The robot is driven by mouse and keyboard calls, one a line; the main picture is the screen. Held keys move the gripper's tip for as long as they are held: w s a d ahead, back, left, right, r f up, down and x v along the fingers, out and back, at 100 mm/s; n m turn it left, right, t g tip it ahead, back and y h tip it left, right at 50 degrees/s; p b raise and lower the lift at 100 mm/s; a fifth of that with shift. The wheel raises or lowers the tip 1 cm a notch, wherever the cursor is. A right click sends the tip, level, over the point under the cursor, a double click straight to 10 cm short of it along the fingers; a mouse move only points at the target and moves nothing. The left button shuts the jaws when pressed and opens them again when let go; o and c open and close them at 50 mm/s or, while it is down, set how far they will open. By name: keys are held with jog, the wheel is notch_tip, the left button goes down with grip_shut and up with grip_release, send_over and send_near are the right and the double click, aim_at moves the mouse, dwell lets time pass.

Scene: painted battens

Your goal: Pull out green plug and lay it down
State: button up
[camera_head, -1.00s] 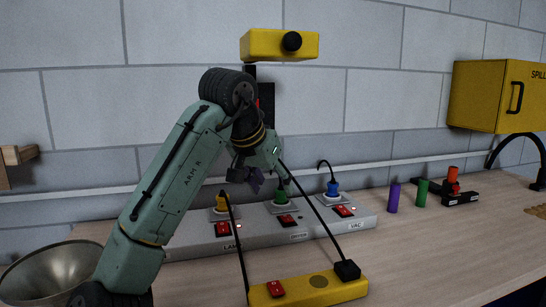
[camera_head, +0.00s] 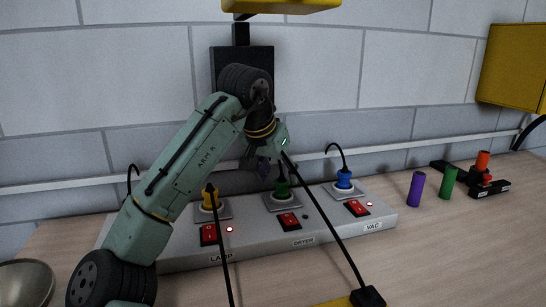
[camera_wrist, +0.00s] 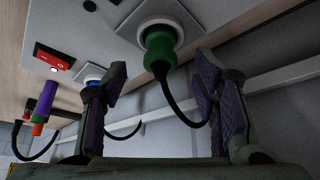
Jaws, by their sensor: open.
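The green plug (camera_head: 282,187) sits in the middle socket of the grey power strip (camera_head: 330,236), above the DRYER label, its black cord curving up. In the wrist view the green plug (camera_wrist: 160,50) stands in its white round socket, ahead of and between the spread fingers. My gripper (camera_head: 268,168) is open with purple pads, just above and left of the plug in the head view. In the wrist view my gripper (camera_wrist: 160,98) holds nothing, and no finger visibly touches the plug.
Red rocker switches (camera_head: 288,221) line the strip's front. A purple cylinder (camera_head: 416,189) and a green cylinder (camera_head: 447,182) stand to the right, before a black stand with an orange part (camera_head: 482,166). The wooden worktop (camera_head: 455,245) is bare at front right. A metal bowl (camera_head: 24,283) is at lower left.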

aim_at(282, 181)
jog(key=shift+x, duration=2.3)
jog(key=shift+c, duration=0.6)
grip_shut()
jog(key=shift+p, duration=0.3)
jog(key=shift+r, duration=0.15)
jog(key=shift+r+p, duration=1.4)
jog(key=shift+p, duration=0.2)
